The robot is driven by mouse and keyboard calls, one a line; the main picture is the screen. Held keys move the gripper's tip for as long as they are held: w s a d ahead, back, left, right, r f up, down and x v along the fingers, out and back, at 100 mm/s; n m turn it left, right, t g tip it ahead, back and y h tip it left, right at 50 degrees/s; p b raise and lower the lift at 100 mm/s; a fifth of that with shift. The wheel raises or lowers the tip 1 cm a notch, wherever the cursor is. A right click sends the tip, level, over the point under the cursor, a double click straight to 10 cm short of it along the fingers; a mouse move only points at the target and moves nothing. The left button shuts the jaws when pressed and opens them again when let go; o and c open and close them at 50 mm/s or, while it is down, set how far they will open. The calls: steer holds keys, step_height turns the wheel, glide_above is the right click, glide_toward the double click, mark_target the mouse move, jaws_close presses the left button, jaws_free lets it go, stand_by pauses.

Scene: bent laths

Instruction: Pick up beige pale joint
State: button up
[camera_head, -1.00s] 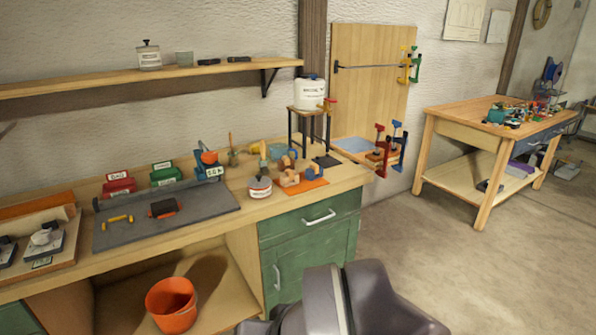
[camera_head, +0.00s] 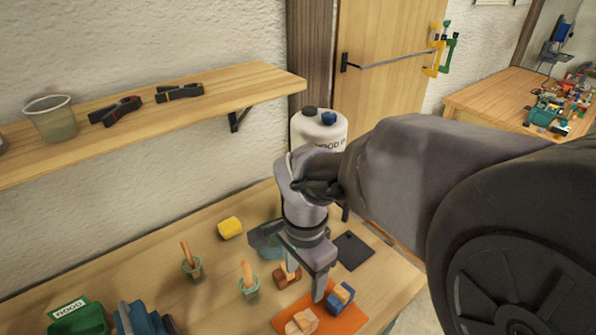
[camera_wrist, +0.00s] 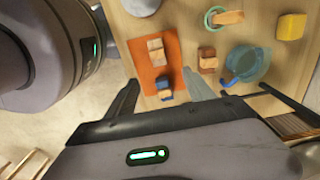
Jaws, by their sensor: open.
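A pale beige wooden joint (camera_head: 302,322) lies on the orange mat (camera_head: 283,322) at the bottom of the head view. In the wrist view the pale joint (camera_wrist: 156,51) lies on the mat's upper half. A joint with blue parts (camera_head: 340,297) sits on the same mat; in the wrist view it (camera_wrist: 165,90) shows between the fingertips. A browner joint (camera_wrist: 208,61) lies off the mat, to its right in the wrist view. My gripper (camera_head: 292,272) is open and empty, pointing down above the bench. The wrist view shows its fingers (camera_wrist: 162,92) spread, with the pale joint beyond them.
Pots with brushes (camera_head: 249,283) and a yellow block (camera_head: 230,228) stand left of my gripper. A teal cup (camera_wrist: 247,65) is beside the browner joint. A white container (camera_head: 318,127) stands behind my arm. A wall shelf (camera_head: 255,85) hangs at the upper left.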

steer(key=b, duration=0.3)
glide_above(302, 320)
step_height(302, 320, down, 5)
steer(key=f+b, duration=0.1)
steer(key=f, duration=0.2)
steer(key=f+b, duration=0.1)
steer(key=f, duration=0.3)
steer(key=shift+s+d, duration=0.15)
steer(key=shift+s, duration=0.05)
steer(key=f+b, duration=0.2)
steer(key=f, duration=0.1)
steer(key=f+b, duration=0.1)
steer(key=f, duration=0.1)
steer(key=shift+w, duration=0.25)
steer(key=shift+r, duration=0.1)
jaws_close()
